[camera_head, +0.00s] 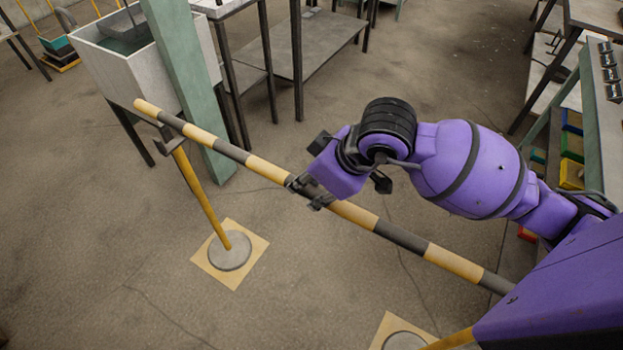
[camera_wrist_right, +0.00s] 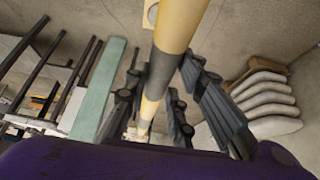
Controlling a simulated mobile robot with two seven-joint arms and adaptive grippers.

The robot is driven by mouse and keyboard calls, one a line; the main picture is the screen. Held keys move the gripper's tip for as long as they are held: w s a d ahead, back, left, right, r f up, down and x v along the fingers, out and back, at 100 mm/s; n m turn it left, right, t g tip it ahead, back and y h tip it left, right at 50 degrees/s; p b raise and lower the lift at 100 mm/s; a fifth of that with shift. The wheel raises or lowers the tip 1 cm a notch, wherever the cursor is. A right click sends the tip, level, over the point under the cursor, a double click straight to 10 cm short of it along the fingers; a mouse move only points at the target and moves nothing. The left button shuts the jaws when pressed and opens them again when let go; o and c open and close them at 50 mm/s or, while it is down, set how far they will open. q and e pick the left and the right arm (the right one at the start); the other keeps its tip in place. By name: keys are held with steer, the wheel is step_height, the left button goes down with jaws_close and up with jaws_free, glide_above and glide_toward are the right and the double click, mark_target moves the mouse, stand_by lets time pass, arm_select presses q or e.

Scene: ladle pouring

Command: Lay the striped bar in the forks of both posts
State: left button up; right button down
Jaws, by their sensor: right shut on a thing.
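The striped bar (camera_head: 263,170), yellow and dark grey, runs from upper left to lower right in the head view. My right gripper (camera_head: 309,191) is shut on it near its middle. In the right wrist view the bar (camera_wrist_right: 177,28) passes between the fingers (camera_wrist_right: 163,105). The left post (camera_head: 204,204) is yellow on a round grey base, and its dark fork (camera_head: 171,141) is right by the bar's left end; I cannot tell if the bar rests in it. The other post (camera_head: 455,340) shows only low down at the bottom edge; its fork is hidden or out of view. My left gripper is not in view.
Each post stands on a square tan floor plate (camera_head: 262,243). A green column (camera_head: 180,75) and a white sink (camera_head: 103,70) stand close behind the bar's left end. Shelving with coloured bins (camera_head: 571,147) is at right. Several sacks (camera_wrist_right: 265,95) show in the wrist view.

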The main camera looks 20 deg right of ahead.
steer(key=shift+f, duration=0.7)
steer(key=shift+f+b, duration=0.4)
steer(key=shift+b, duration=0.05)
step_height(320, 180, down, 2)
steer(key=shift+b, duration=1)
arm_select(q)
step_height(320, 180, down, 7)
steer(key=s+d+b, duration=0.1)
steer(key=b, duration=0.3)
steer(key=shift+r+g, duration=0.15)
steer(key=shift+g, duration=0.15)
arm_select(e)
step_height(320, 180, down, 4)
steer(key=shift+r, duration=0.1)
steer(key=c, duration=1.4)
jaws_free()
steer(key=shift+f, duration=0.2)
